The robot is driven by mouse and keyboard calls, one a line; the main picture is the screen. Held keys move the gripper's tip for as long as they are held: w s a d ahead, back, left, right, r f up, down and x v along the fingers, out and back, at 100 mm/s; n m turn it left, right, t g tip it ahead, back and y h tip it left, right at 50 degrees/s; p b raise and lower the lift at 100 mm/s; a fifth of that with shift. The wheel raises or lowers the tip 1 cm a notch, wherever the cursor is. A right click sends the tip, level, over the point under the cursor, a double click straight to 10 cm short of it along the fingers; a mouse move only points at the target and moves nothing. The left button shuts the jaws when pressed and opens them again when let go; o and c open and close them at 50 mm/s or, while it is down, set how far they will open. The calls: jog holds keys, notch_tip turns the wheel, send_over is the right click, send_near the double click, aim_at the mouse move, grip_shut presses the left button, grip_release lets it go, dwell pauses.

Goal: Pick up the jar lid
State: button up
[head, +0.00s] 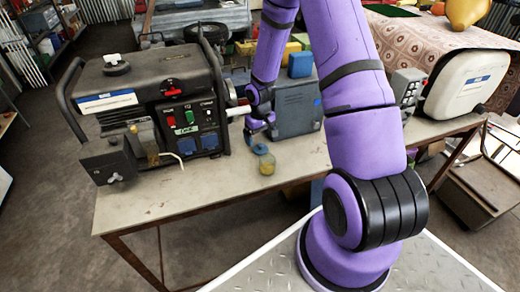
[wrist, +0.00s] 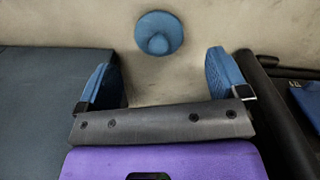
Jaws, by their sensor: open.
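The jar lid (wrist: 159,33) is a round blue disc with a small knob in its middle, seen from above at the top of the wrist view. In the head view my gripper (head: 259,135) is just above the lid.
A black generator (head: 150,105) stands left of the jar on the bench (head: 190,195). A grey box (head: 296,108) stands close behind and to the right. A white canister (head: 465,85) is farther right. The bench front around the jar is clear.

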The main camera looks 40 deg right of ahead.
aim_at(260, 144)
jog(key=shift+d+f, duration=0.1)
jog(key=shift+f, duration=2.25)
jog(key=c, duration=1)
